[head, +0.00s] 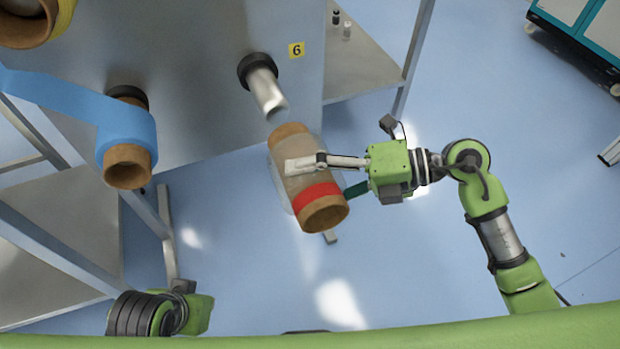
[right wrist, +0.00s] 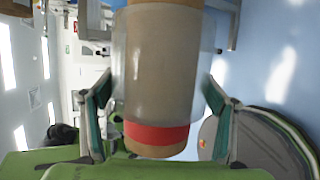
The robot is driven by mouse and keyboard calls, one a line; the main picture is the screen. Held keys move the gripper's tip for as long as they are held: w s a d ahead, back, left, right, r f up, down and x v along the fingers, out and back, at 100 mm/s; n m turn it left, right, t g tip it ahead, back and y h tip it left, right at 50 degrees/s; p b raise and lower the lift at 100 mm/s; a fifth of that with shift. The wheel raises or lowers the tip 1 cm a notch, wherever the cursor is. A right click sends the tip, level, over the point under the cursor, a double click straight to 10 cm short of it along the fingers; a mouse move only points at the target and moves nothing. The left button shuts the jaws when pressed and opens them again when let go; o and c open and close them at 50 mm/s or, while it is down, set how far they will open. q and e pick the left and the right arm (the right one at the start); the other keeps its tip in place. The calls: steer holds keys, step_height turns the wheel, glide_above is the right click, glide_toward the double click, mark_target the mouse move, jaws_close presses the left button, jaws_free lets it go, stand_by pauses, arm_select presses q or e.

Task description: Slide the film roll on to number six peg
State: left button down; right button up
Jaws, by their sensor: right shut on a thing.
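The film roll (head: 297,168) is a brown core with clear film and a red band near its lower end. My right gripper (head: 325,172) is shut around the roll's middle and holds it in the air. In the right wrist view the roll (right wrist: 158,65) sits between the two green-padded fingers (right wrist: 158,110). The number six peg (head: 265,88) is a silver rod with a black base, beside the yellow "6" label (head: 296,50). The roll's upper end is just below the peg's tip, apart from it in the picture. My left arm shows at the bottom left, with its fingers not visible.
A blue film roll (head: 127,140) sits on another peg to the left, its blue web running to the left edge. Another roll (head: 28,22) is at the top left. A grey metal frame (head: 65,240) stands at the left. The floor at the right is open, with a cabinet (head: 580,35) at the top right.

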steer(key=shift+w+a+r, duration=0.1)
steer(key=shift+w+a, duration=0.2)
steer(key=shift+w, duration=0.6)
steer(key=shift+w+a, duration=0.3)
steer(key=shift+w, duration=0.55)
steer(key=shift+w+a+r, duration=0.1)
steer(key=shift+w+a, duration=0.2)
steer(key=shift+w, duration=0.6)
arm_select(q)
steer(key=shift+r+p, duration=0.6)
steer(key=shift+p, duration=0.05)
steer(key=shift+w+f, duration=0.1)
steer(key=shift+f, duration=0.55)
steer(key=shift+w+r, duration=0.1)
steer(key=shift+r, duration=0.1)
arm_select(e)
steer(key=shift+w, duration=0.15)
steer(key=shift+w+a, duration=0.1)
steer(key=shift+w, duration=0.05)
arm_select(q)
steer(key=shift+r, duration=0.2)
